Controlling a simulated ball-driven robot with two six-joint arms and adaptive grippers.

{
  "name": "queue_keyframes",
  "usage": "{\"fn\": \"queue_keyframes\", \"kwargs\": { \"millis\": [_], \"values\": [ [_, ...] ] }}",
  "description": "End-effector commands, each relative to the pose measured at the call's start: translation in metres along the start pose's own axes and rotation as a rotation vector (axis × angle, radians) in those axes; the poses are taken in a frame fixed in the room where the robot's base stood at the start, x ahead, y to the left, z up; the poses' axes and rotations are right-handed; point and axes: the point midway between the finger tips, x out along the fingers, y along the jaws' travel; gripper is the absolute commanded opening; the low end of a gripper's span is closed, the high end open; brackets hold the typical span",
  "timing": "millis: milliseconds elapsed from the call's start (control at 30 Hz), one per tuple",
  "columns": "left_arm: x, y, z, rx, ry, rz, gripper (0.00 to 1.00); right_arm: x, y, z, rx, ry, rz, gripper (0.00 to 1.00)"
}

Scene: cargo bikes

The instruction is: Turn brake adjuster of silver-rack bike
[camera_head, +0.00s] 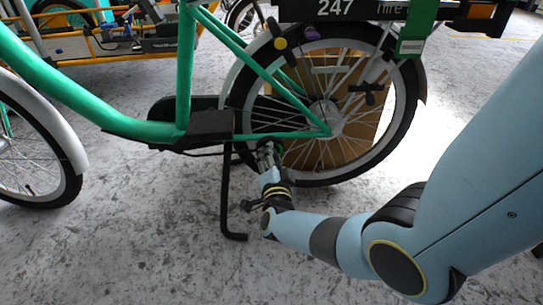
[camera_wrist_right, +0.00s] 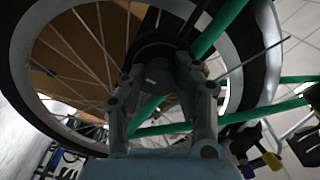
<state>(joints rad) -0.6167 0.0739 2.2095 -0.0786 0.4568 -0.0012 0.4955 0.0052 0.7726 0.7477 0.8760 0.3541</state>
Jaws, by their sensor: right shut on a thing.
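A green-framed bike (camera_head: 184,70) stands side-on in the head view, its rear wheel (camera_head: 400,110) at the right. My right gripper (camera_head: 268,153) reaches in low at the front edge of this wheel, just below the green stay. In the right wrist view my gripper (camera_wrist_right: 160,85) has its two fingers on either side of a dark round knob (camera_wrist_right: 157,74) and is shut on it. The knob sits close to the green tubes and the wheel. In the head view the gripper hides it. I cannot tell the rack's colour for sure. My left gripper is not in view.
A black kickstand (camera_head: 226,200) stands just left of my right gripper. The grey floor in front is clear.

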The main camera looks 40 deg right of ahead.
Motion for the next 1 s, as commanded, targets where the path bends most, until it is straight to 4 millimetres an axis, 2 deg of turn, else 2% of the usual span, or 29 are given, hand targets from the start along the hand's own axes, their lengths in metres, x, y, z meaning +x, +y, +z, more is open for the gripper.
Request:
{"fn": "queue_keyframes", "kwargs": {
  "millis": [1000],
  "values": [
    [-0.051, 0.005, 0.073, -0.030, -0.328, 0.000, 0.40, 0.000, -0.001, 0.001, -0.921, -0.002, 0.001, 0.00]
  ]
}}
